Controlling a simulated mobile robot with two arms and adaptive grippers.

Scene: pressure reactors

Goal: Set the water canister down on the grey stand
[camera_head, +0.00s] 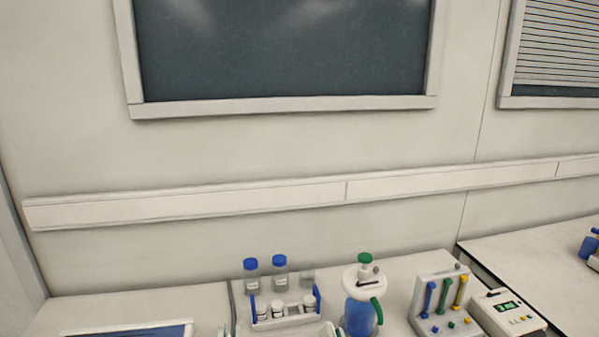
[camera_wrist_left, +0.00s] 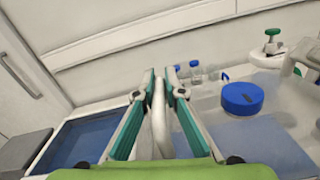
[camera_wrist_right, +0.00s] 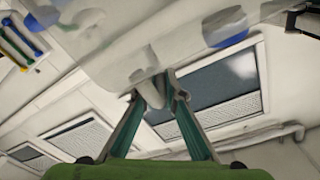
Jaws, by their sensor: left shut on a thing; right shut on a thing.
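In the left wrist view my left gripper (camera_wrist_left: 160,85) is shut on a white upright handle. A wide blue round cap (camera_wrist_left: 243,97) shows right of it, above a pale bluish see-through surface (camera_wrist_left: 262,145); this looks like the water canister, its outline unclear. In the right wrist view, which is tilted upside down, my right gripper (camera_wrist_right: 156,85) is shut on a whitish handle stub. A pale body with a blue edge (camera_wrist_right: 225,27) is up and to its right. Neither gripper shows in the head view. I cannot make out the grey stand for sure.
On the bench are blue-capped bottles (camera_head: 251,272), a rack of small vials (camera_head: 285,318), a blue vessel with a green cap (camera_head: 362,312), a rack with coloured tools (camera_head: 440,300) and a device with a display (camera_head: 507,312). A blue-topped tray (camera_wrist_left: 85,138) is at the left.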

